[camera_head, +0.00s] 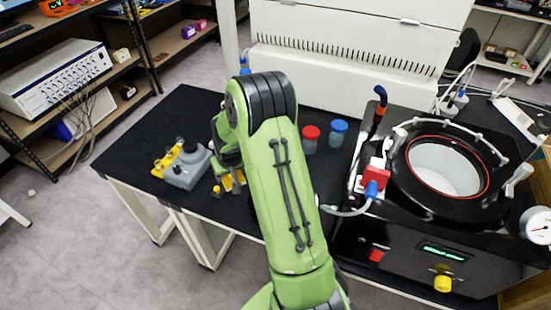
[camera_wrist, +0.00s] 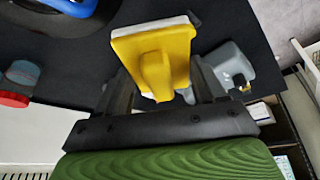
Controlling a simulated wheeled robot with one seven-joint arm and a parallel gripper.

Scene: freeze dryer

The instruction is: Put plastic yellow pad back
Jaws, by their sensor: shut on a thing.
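The yellow plastic pad (camera_wrist: 180,40) is in the wrist view, with a pale underside edge and a raised yellow grip. My gripper (camera_wrist: 160,88) is shut on that grip, one dark finger on each side. In the head view my gripper (camera_head: 229,160) is over the black table, left of my green arm. Only a little of the pad (camera_head: 238,179) shows there, below the fingers. I cannot tell whether the pad touches the table.
A grey device (camera_head: 187,168) with yellow parts stands left of my gripper. Red-lidded (camera_head: 310,139) and blue-lidded (camera_head: 338,134) jars stand right of my arm. The freeze dryer (camera_head: 400,240) fills the right side. The black table (camera_head: 190,105) is bare toward the back left.

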